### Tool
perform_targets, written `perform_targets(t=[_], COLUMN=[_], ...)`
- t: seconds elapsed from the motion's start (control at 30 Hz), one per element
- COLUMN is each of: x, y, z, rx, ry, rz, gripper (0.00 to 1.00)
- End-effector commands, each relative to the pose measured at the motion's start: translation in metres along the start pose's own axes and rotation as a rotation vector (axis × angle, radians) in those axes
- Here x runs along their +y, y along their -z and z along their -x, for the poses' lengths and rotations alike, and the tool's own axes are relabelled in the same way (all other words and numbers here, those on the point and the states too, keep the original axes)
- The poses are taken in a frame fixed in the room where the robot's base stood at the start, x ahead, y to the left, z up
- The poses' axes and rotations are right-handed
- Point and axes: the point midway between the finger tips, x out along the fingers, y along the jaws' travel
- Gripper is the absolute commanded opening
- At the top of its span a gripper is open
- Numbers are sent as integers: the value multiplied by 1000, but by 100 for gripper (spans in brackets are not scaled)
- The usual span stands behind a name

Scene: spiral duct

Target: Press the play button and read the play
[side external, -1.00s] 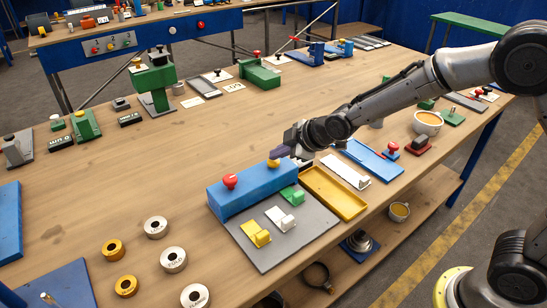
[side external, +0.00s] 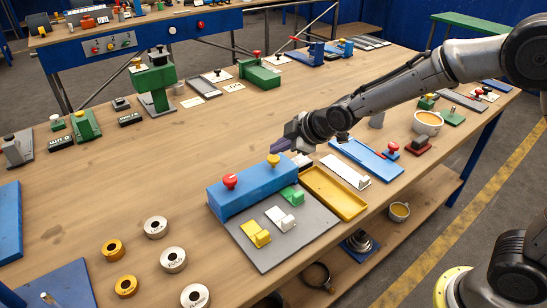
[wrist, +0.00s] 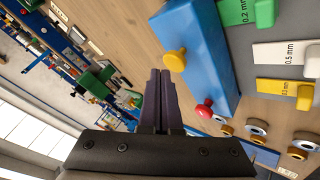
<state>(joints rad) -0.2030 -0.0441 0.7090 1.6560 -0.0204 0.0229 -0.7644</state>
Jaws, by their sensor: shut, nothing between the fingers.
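A long blue box (side external: 250,187) stands at the back edge of a grey plate (side external: 290,240). It carries a red button (side external: 230,181) at its left end and a yellow button (side external: 273,160) at its right end. Neither has a legible label. My gripper (side external: 276,146) is shut and empty, just above and behind the yellow button, apart from it. In the wrist view its closed fingers (wrist: 160,78) point beside the yellow button (wrist: 175,60). On the plate lie a green gauge (side external: 292,195) marked 0.2 mm, a white one (side external: 280,219) marked 0.5 mm and a yellow one (side external: 256,233), marking unclear.
A yellow tray (side external: 333,192) lies right of the plate, with a white piece (side external: 345,171) and a blue plate (side external: 365,160) beyond. Several rings (side external: 173,259) lie at front left. A green press (side external: 155,82) stands farther back. The wood between is clear.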

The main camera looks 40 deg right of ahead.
Motion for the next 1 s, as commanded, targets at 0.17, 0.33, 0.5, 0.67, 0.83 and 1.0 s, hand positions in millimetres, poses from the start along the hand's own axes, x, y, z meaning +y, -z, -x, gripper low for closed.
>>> perform_targets(t=[0.17,0.33,0.5,0.67,0.83,1.0], x=[1,2,7,15,23,27], y=[1,2,8,15,23,27], z=[2,2,9,20,30,36], rx=[1,1,3,3,3,2], ry=[0,-1,-3,-3,-3,-2], rz=[0,0,0,0,0,0], gripper=[0,0,0,0,0,0])
